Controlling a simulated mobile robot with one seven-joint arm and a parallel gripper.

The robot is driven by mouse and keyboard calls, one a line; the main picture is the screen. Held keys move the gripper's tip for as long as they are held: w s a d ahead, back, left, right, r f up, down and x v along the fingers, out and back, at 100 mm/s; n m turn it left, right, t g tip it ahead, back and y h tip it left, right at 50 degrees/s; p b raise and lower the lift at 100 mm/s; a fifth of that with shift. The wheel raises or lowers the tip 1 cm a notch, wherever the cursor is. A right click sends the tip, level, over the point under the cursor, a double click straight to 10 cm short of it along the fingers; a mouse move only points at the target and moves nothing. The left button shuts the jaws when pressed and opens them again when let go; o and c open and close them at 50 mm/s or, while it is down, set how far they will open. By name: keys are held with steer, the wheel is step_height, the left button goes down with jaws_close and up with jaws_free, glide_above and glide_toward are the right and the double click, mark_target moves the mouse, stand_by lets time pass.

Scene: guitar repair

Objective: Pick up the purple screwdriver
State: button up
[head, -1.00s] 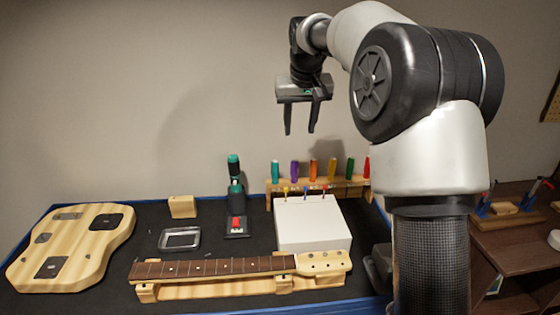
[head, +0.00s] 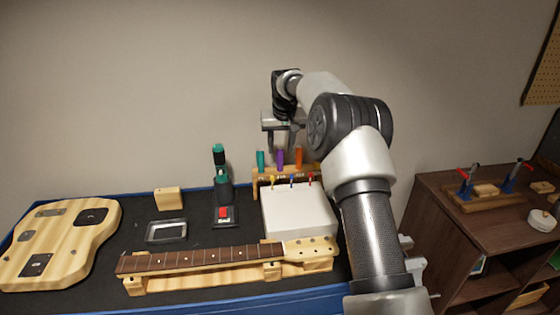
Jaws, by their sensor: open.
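The purple screwdriver (head: 280,157) stands upright in the wooden rack (head: 257,178) at the back of the bench, between a teal screwdriver (head: 261,160) on its left and an orange one (head: 299,158) on its right. Only its handle shows clearly. My gripper (head: 281,145) is open and empty, fingers pointing down, at about the height of the handle tops. In the picture its fingers come down on either side of the purple handle's top; how far apart they are in depth I cannot tell.
A white box (head: 299,214) with several small coloured drivers stands in front of the rack. A guitar neck (head: 215,256) lies on wooden supports at the front. A green-and-black tool (head: 221,180), metal tray (head: 166,231), wooden block (head: 168,198) and guitar body (head: 58,240) are to the left.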

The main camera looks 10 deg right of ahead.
mark_target(281, 151)
steer(key=shift+p+x, duration=0.3)
steer(key=shift+x, duration=2.6)
steer(key=shift+s, duration=0.1)
jaws_close()
